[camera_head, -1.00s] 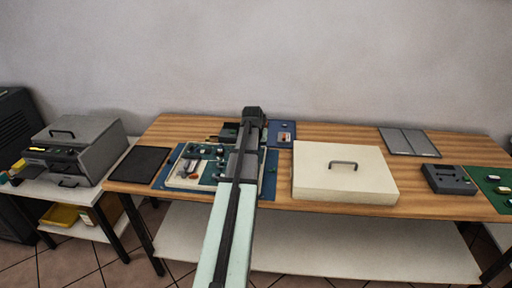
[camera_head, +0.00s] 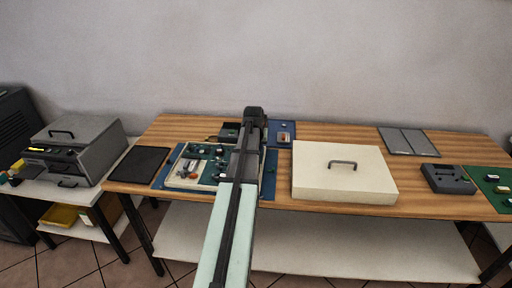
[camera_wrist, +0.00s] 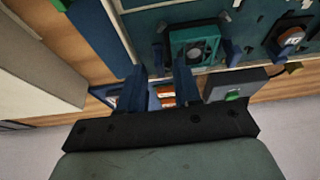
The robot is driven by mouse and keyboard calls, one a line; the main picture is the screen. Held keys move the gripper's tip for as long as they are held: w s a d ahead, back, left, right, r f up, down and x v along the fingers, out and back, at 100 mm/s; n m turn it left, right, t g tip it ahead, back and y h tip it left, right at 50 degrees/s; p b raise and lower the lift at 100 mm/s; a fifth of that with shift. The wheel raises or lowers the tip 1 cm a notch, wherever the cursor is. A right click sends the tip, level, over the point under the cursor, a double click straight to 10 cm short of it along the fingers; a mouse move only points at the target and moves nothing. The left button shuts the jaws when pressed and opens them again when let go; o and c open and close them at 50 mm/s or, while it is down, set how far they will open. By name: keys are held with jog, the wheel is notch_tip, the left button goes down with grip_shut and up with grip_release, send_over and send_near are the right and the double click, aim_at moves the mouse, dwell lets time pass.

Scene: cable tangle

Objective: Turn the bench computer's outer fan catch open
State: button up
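The bench computer is an open board on a blue base (camera_head: 163,178) at the table's left half, partly hidden by my arm. In the wrist view, its dark teal board (camera_wrist: 150,22) fills the top, with a teal square fan (camera_wrist: 194,46) on it. Contact is not visible.
A cream lidded box (camera_head: 340,178) stands right of the board. A blue tray (camera_head: 281,131) and a dark small box (camera_head: 229,131) lie behind it. A black mat (camera_head: 138,164) is at left. A grey device (camera_head: 447,179) and grey panels (camera_head: 408,141) are at right.

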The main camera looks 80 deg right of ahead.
jog(key=v, duration=1.4)
jog(key=shift+f, duration=0.15)
dwell(0.5)
